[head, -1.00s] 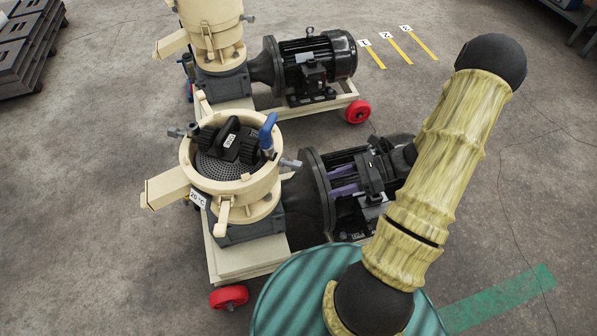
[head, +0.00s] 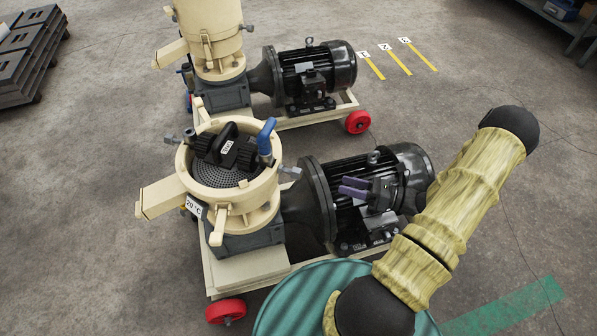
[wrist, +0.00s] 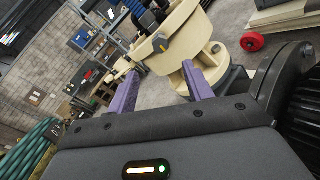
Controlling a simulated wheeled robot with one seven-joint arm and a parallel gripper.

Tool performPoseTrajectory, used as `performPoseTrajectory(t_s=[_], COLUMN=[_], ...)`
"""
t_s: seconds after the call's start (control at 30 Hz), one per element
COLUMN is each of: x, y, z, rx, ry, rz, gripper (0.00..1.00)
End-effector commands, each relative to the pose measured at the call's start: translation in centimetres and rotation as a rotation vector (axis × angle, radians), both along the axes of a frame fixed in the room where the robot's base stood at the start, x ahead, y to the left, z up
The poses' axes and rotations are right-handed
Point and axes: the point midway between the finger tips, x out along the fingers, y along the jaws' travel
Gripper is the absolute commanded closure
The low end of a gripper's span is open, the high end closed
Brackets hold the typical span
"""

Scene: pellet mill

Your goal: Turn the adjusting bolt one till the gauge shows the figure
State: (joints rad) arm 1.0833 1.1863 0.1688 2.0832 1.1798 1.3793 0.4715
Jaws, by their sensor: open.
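The near cream pellet mill (head: 262,205) has an open round chamber with a perforated plate (head: 225,180) inside. One grey bolt (head: 290,172) sticks out of its right side and another (head: 172,138) out of its left; I cannot tell which is bolt one. A black roller unit with a small labelled face (head: 227,147), perhaps the gauge, sits in the chamber; its figure is too small to read. My gripper (head: 353,187) is open and empty, in front of the black motor, right of the chamber and apart from it. In the wrist view its purple fingers (wrist: 160,86) point toward the cream chamber (wrist: 178,45).
A blue handle (head: 266,137) stands at the chamber's right rim. The black motor (head: 405,165) lies close to my gripper. A second mill (head: 208,35) stands behind.

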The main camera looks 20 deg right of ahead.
Motion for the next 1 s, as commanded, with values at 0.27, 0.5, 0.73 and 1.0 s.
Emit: performPoseTrajectory(t_s=[0.27,0.5,0.73,1.0], x=[2.8,5.2,7.5,8.6], y=[4.2,7.7,10.9,12.5], z=[0.0,0.0,0.0,0.0], rx=[0.002,0.002,0.001,-0.001], ry=[0.000,0.000,-0.001,-0.001], rz=[0.006,0.006,0.006,0.004], gripper=[0.49,0.49,0.49,0.49])
